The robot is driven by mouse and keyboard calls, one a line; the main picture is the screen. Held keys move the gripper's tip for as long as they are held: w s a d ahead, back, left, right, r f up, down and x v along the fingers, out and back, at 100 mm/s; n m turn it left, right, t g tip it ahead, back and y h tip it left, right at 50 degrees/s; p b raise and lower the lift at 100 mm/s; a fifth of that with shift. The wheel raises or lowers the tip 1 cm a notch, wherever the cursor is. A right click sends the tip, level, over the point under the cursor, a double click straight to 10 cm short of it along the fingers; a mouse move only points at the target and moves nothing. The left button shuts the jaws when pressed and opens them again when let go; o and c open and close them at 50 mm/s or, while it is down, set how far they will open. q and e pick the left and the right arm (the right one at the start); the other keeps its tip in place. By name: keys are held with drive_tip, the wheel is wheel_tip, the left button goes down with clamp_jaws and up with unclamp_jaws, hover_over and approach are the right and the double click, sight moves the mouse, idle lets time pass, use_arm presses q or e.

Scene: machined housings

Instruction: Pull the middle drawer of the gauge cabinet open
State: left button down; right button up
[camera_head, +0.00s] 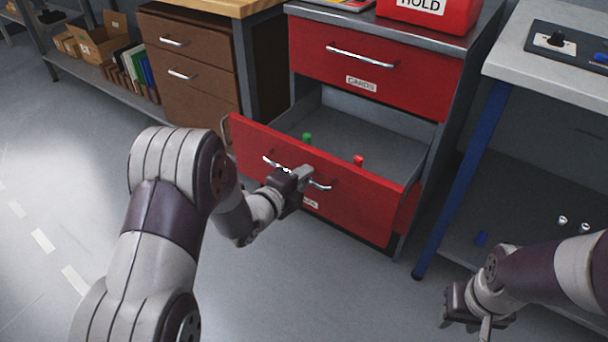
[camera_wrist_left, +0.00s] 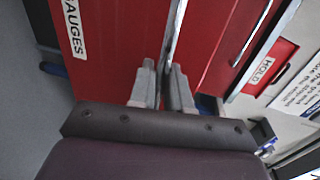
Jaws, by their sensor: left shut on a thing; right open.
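The gauge cabinet (camera_head: 455,105) is grey with red drawer fronts. Its middle drawer (camera_head: 350,190) is pulled well out below the closed top drawer (camera_head: 375,68), and its grey inside shows. A green item (camera_head: 307,138) and a red item (camera_head: 358,160) are in it. My left gripper (camera_head: 302,175) is shut on the drawer's silver handle (camera_head: 320,186). In the left wrist view the handle (camera_wrist_left: 176,35) runs between the fingers (camera_wrist_left: 163,85), beside a "GAUGES" label (camera_wrist_left: 73,28). My right gripper (camera_head: 467,318) is open and empty at lower right, apart from the cabinet.
A brown drawer unit (camera_head: 190,65) stands left of the cabinet. A table with a blue leg (camera_head: 465,175) stands to the right, with small items on its lower shelf. A red "HOLD" box (camera_head: 430,14) sits on the cabinet top. The floor in front is clear.

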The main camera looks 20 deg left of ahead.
use_arm(q)
drive_tip(key=c, duration=1.3)
unclamp_jaws()
drive_tip(key=shift+c, duration=0.2)
drive_tip(key=shift+s, duration=0.1)
drive_tip(key=p+v, duration=0.4)
drive_tip(key=v, duration=0.8)
drive_tip(key=shift+s, duration=0.25)
